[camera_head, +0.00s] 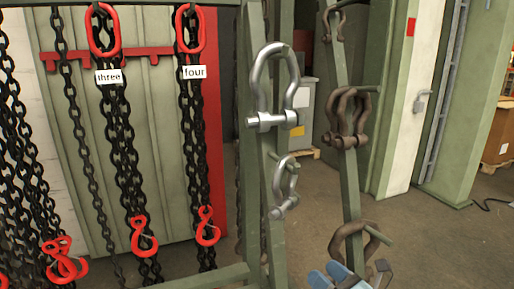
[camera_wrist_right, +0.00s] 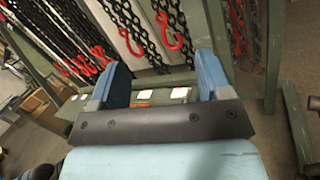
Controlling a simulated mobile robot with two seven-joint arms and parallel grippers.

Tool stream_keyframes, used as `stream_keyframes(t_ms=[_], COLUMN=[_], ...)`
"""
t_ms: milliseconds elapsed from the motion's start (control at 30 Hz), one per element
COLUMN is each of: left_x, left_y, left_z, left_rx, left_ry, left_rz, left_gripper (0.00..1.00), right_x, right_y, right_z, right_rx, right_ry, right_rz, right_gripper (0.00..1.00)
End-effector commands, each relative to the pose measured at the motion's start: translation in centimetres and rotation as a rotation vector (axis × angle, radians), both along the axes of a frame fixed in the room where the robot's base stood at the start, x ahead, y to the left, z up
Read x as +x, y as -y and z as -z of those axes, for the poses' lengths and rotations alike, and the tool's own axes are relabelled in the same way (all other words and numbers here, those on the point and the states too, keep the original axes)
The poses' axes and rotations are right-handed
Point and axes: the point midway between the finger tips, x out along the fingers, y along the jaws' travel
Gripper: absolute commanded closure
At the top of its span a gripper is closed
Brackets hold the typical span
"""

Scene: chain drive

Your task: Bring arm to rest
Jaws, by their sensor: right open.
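My right gripper (camera_head: 350,276) shows at the bottom of the head view, low in front of the shackle rack. In the right wrist view its two blue fingers (camera_wrist_right: 166,82) stand wide apart with nothing between them. The chains and the rack's lower beam lie beyond the fingertips. My left gripper is in neither view.
Black chains with red rings (camera_head: 189,30) and red hooks (camera_head: 207,228) hang at the left. A silver shackle (camera_head: 261,85) and rusty shackles (camera_head: 347,118) hang on green posts. A grey cabinet (camera_head: 302,110) stands behind. The floor (camera_head: 440,235) at the right is largely clear.

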Motion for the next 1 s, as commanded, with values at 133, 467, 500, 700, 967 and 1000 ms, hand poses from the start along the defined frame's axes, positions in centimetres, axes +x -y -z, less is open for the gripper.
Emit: stream_keyframes(t_ms=[133, 467, 500, 700, 967, 1000], left_x=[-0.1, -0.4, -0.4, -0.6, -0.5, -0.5], left_y=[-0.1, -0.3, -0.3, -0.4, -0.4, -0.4], left_z=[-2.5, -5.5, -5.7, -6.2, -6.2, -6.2], left_rx=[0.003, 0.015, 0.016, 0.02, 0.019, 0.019], left_ry=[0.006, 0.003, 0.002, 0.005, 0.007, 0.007], left_rz=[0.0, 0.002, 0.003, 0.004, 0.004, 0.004], left_gripper=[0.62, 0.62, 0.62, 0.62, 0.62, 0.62], right_x=[-3.9, -17.0, -18.6, -23.7, -24.4, -24.4], right_y=[0.7, 3.0, 3.2, 3.5, 3.5, 3.5], right_z=[4.4, 15.8, 16.7, 19.4, 19.8, 19.8], right_rx=[0.586, 1.901, 2.03, 2.431, 2.487, 2.486], right_ry=[-0.496, -1.3, -1.345, -1.442, -1.449, -1.45], right_rz=[0.074, 0.438, 0.486, 0.645, 0.667, 0.666], right_gripper=[0.28, 0.28, 0.28, 0.28, 0.28, 0.28])
